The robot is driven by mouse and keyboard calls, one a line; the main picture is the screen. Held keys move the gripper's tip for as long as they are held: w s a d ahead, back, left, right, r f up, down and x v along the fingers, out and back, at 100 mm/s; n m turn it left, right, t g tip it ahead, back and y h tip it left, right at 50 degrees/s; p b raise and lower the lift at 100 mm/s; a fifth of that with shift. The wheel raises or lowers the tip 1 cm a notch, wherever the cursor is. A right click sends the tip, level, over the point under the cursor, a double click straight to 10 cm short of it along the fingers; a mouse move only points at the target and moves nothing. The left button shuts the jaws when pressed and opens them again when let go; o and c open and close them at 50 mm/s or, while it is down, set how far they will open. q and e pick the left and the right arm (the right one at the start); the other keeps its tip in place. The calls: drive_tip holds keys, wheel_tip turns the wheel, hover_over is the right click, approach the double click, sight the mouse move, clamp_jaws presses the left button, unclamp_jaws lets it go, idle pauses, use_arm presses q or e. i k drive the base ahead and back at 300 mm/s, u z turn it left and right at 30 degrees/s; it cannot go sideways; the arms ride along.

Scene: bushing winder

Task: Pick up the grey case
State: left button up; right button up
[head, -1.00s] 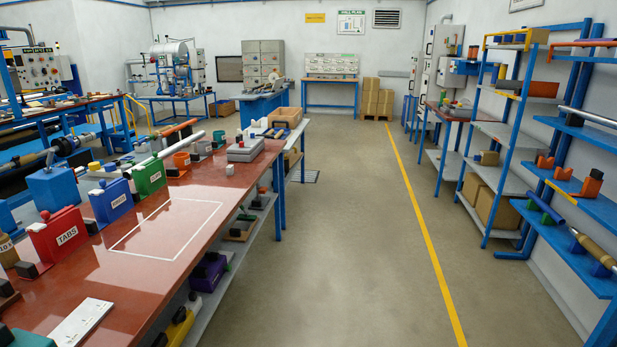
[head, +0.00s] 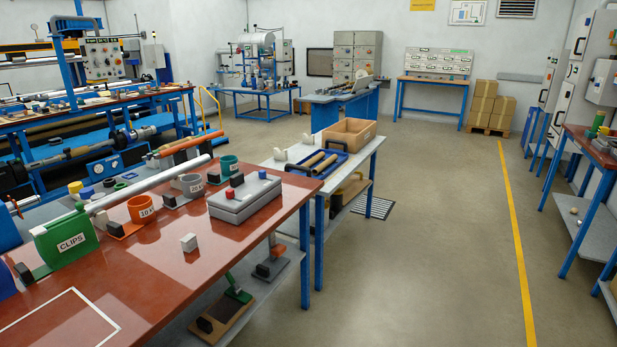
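The grey case (head: 244,199) lies flat and closed near the far right corner of the red-brown table (head: 165,262). Small red and black blocks sit on or beside its lid. Neither of my grippers shows in the head view.
A small white block (head: 189,242), an orange cup (head: 142,208) and a green CLIPS bin (head: 66,240) stand on the same table. A second table with a wooden box (head: 349,134) stands just behind. The floor (head: 440,240) to the right is clear, with a yellow line.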

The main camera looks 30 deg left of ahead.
sight(252, 193)
drive_tip(key=u, duration=0.55)
drive_tip(key=i, duration=1.9)
drive_tip(key=u, duration=0.7)
